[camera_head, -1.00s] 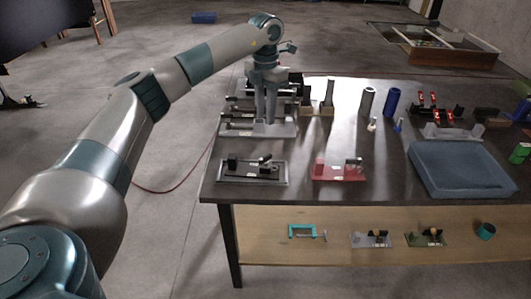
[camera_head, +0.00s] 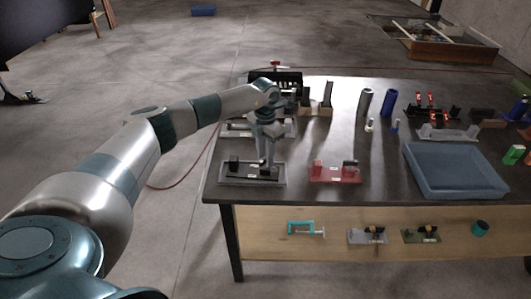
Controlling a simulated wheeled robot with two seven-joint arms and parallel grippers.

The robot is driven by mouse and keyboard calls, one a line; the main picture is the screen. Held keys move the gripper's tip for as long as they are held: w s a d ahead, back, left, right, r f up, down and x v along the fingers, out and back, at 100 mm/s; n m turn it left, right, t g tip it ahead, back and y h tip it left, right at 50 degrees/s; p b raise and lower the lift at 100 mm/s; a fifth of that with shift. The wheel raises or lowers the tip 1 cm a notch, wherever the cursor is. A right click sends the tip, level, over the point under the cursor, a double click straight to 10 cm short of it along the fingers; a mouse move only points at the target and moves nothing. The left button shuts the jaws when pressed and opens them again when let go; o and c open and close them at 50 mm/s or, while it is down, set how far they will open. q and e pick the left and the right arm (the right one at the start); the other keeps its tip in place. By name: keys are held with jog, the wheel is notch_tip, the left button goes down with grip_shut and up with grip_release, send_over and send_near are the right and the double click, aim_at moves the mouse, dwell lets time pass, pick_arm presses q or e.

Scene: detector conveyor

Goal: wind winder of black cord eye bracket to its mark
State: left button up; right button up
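The black cord eye bracket (camera_head: 240,174) lies on a grey plate (camera_head: 224,181) at the table's near left corner. A dark upright block (camera_head: 234,162) stands on its left part. My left gripper (camera_head: 265,163) points down over the bracket's right part, where the winder sat in the earlier view. The gripper hides the winder and its mark now. The fingers are too small to show whether they are shut on it. My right gripper is out of view.
A red bracket (camera_head: 335,175) sits just right on the table (camera_head: 385,180). A blue tray (camera_head: 455,195) is farther right. Similar fixtures stand behind my gripper. A lower shelf holds a teal clamp (camera_head: 301,228) and two more brackets.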

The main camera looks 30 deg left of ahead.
pick_arm(q)
jog(key=shift+f, duration=0.45)
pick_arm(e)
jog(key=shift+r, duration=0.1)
pick_arm(q)
grip_shut()
jog(key=shift+f+m+b, duration=0.15)
jog(key=shift+m+b, duration=0.45)
jog(key=shift+b, duration=0.2)
jog(key=m+b, duration=0.5)
jog(key=b, duration=0.1)
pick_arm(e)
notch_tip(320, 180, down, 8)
pick_arm(q)
jog(key=m+b, duration=0.2)
jog(key=m, duration=0.1)
jog(key=shift+m+b, duration=0.3)
jog(key=shift+r, duration=0.2)
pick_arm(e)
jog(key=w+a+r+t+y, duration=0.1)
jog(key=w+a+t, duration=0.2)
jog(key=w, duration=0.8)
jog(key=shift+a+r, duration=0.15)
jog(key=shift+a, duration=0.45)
